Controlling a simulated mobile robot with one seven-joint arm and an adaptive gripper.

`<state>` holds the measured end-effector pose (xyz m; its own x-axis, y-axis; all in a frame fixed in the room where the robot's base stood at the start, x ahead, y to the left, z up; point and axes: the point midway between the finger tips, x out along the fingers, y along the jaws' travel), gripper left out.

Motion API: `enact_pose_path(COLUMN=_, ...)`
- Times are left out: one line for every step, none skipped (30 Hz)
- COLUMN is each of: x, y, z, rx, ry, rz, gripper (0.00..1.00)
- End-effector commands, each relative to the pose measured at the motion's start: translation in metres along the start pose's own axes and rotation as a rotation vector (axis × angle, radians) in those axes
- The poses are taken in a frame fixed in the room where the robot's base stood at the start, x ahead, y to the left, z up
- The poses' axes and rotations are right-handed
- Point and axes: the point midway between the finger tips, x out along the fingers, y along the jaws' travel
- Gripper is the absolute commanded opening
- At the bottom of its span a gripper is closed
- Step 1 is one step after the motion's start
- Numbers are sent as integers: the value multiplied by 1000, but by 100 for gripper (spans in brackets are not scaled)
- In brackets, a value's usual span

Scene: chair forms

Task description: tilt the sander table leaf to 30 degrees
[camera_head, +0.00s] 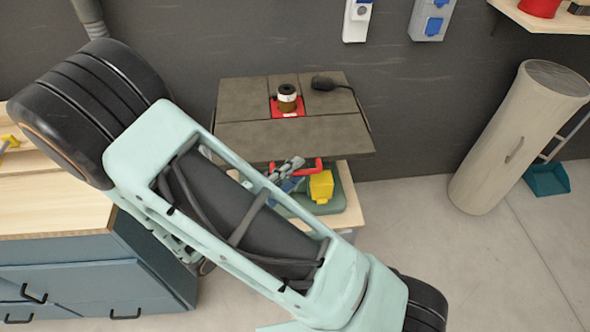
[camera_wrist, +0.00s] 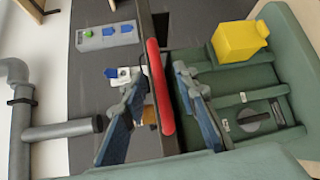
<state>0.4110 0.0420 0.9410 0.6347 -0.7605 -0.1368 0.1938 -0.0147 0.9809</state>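The sander table (camera_head: 235,100) has a grey-brown top with a red insert (camera_head: 290,112) and an upright spindle (camera_head: 287,93). Its front leaf (camera_head: 300,138) looks roughly level with the rest of the top; its exact angle cannot be told. A red handle (camera_head: 312,166) sits below the leaf's front edge. In the wrist view the red handle (camera_wrist: 160,95) runs along the leaf's dark edge (camera_wrist: 147,40). My gripper (camera_head: 287,172) is at the handle. In the wrist view my gripper (camera_wrist: 162,80) is open, with one blue-grey finger on each side of the handle and visible gaps.
A yellow box-shaped part (camera_head: 321,187) and the green machine base (camera_head: 345,200) are close beside my gripper. A black round-ended object (camera_head: 325,84) lies on the table top. A wooden-topped cabinet (camera_head: 60,205) stands left. A pale cylinder (camera_head: 520,135) leans right; floor between is clear.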

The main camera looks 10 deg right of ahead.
Motion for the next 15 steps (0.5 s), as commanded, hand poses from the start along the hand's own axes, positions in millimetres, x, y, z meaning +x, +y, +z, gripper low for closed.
enact_pose_path(x=4, y=0, z=1, rx=0, ry=-1, rz=-1, gripper=27)
enact_pose_path(x=5, y=0, z=1, rx=0, ry=-1, rz=-1, gripper=27)
enact_pose_path(x=6, y=0, z=0, rx=0, ry=-1, rz=-1, gripper=27)
enact_pose_path(x=7, y=0, z=0, rx=0, ry=-1, rz=-1, gripper=27)
enact_pose_path(x=7, y=0, z=0, rx=0, ry=0, rz=-1, gripper=27)
enact_pose_path(x=7, y=0, z=0, rx=0, ry=0, rz=-1, gripper=27)
enact_pose_path(x=8, y=0, z=0, rx=0, ry=0, rz=-1, gripper=27)
enact_pose_path(x=7, y=0, z=0, rx=0, ry=0, rz=-1, gripper=27)
enact_pose_path(x=7, y=0, z=0, rx=0, ry=0, rz=-1, gripper=27)
enact_pose_path(x=7, y=0, z=0, rx=0, ry=0, rz=-1, gripper=27)
enact_pose_path(x=7, y=0, z=0, rx=0, ry=0, rz=-1, gripper=27)
enact_pose_path(x=7, y=0, z=0, rx=0, ry=0, rz=-1, gripper=24)
enact_pose_path(x=7, y=0, z=0, rx=0, ry=0, rz=-1, gripper=21)
enact_pose_path(x=7, y=0, z=0, rx=0, ry=0, rz=-1, gripper=17)
enact_pose_path(x=7, y=0, z=0, rx=0, ry=0, rz=-1, gripper=13)
